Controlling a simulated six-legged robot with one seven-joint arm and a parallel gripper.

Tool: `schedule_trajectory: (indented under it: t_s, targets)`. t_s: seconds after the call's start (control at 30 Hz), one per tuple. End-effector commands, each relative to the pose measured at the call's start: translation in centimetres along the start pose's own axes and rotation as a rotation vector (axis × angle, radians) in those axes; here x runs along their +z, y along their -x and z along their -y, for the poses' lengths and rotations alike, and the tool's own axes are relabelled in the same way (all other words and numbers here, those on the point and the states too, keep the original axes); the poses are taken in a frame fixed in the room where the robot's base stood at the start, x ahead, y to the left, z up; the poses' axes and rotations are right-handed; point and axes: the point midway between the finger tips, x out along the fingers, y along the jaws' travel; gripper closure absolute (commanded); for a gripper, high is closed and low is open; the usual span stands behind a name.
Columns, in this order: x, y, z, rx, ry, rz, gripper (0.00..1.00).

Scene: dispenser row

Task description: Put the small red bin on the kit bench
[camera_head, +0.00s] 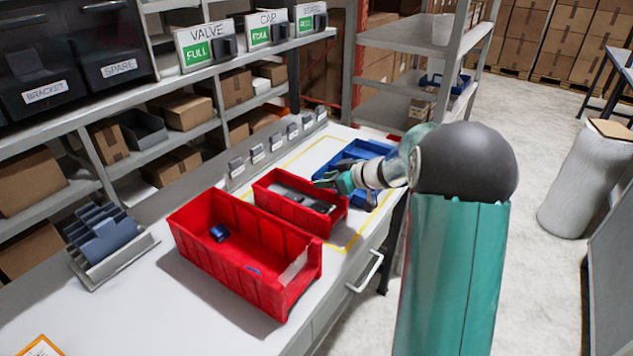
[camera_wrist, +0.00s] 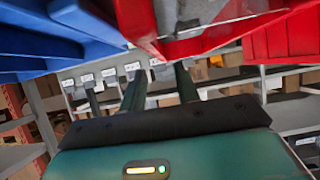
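The small red bin (camera_head: 272,203) stands on a white bench top (camera_head: 60,310), inside a yellow outline, and holds dark grey parts. In the wrist view a red bin wall (camera_wrist: 150,30), apparently its own, shows at top centre. My gripper (camera_head: 325,181) is at the bin's far right end, beside a blue bin (camera_head: 360,150). In the wrist view my gripper (camera_wrist: 160,76) has two dark fingers spread apart at the bin's near edge. I cannot tell whether either finger touches the wall. No surface here is labelled as the kit bench.
The blue bin is close on the other side. Small grey labelled holders (camera_head: 257,154) line the bench's back. Shelves with boxes rise behind. A white wrapped drum (camera_head: 580,190) stands at right.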

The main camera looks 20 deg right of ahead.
Motion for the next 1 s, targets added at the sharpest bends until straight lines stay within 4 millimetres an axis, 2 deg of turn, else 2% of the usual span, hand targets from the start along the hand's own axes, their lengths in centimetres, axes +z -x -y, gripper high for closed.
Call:
schedule_trajectory:
  t_s: [0.03,0.2,0.3,0.47,0.57,0.73,0.9,1.0]
  targets:
    - [0.0,1.2,0.0,0.003,0.001,0.001,0.68]
    - [0.0,4.7,0.0,0.002,0.001,0.001,0.68]
    - [0.0,6.0,0.0,0.001,0.002,0.0,0.68]
    - [-0.2,7.0,0.0,0.009,0.004,-0.002,0.68]
    - [-1.8,7.2,0.0,0.061,0.025,-0.018,0.68]
    - [-6.9,8.2,0.3,0.27,0.082,-0.065,0.68]
    - [-11.0,10.8,1.6,0.503,0.087,-0.077,0.68]
    - [-12.3,12.7,2.9,0.617,0.064,-0.061,0.68]
